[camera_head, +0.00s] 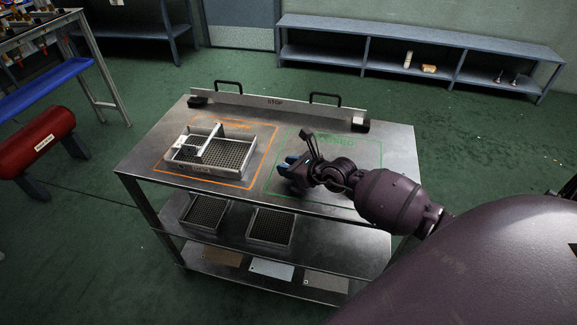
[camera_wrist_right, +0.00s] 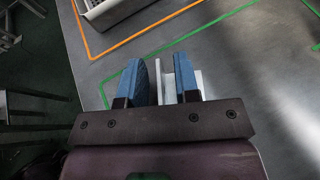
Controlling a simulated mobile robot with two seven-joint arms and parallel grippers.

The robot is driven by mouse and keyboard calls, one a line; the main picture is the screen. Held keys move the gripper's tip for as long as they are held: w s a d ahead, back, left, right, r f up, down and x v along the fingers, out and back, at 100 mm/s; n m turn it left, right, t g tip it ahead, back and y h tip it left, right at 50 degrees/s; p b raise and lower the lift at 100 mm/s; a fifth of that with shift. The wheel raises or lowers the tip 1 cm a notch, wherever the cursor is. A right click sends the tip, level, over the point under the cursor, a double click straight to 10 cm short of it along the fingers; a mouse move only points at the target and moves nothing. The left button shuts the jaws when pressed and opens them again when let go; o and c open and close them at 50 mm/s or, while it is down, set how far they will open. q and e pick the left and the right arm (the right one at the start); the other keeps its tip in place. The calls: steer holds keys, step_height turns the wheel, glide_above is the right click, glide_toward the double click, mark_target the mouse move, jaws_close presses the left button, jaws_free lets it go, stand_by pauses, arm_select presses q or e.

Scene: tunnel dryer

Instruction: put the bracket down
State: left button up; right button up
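In the head view my right gripper (camera_head: 289,167) is low over the green-outlined area (camera_head: 379,166) at the right of the steel table. In the right wrist view its two blue fingers (camera_wrist_right: 162,82) stand apart. A pale grey metal bracket (camera_wrist_right: 161,82) shows between them and partly behind the right finger. I cannot tell whether both fingers press on it or whether it rests on the table. The head view does not show the bracket clearly. My left gripper is not in view.
A grey tray (camera_head: 246,158) with a mesh floor and a pale metal part (camera_head: 193,147) stands in the orange-outlined area. A STOP rail (camera_head: 275,102) with black handles runs along the back. More trays sit on the shelf below. The green area right of the gripper is bare.

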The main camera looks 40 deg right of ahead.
steer(key=shift+s+d+r, duration=0.15)
steer(key=shift+s+r, duration=0.2)
steer(key=shift+s, duration=0.05)
steer(key=p+v, duration=0.2)
steer(key=v, duration=0.7)
steer(key=shift+s+r, duration=0.1)
steer(key=shift+s, duration=0.2)
steer(key=shift+s+d+r, duration=0.2)
steer(key=shift+s, duration=0.5)
steer(key=s+a+m, duration=0.1)
steer(key=m, duration=0.1)
steer(key=s+a+m+t, duration=0.1)
steer(key=m, duration=0.2)
steer(key=s+a+f+m+y, duration=0.1)
steer(key=a+m, duration=0.1)
steer(key=shift+s+t, duration=0.2)
steer(key=shift+t, duration=0.2)
steer(key=s+a+f+m+g+h, duration=0.1)
steer(key=s+m, duration=0.4)
steer(key=m, duration=0.5)
steer(key=s+a+f+m+g+h, duration=0.1)
steer(key=s+a+f+m, duration=0.3)
steer(key=m, duration=0.7)
steer(key=s+a+f+m+g+h, duration=0.1)
steer(key=s+f+m, duration=0.4)
steer(key=m, duration=0.5)
steer(key=shift+s+a+f+m+g+h, duration=0.35)
steer(key=shift+a+h, duration=0.45)
steer(key=shift+h, duration=0.3)
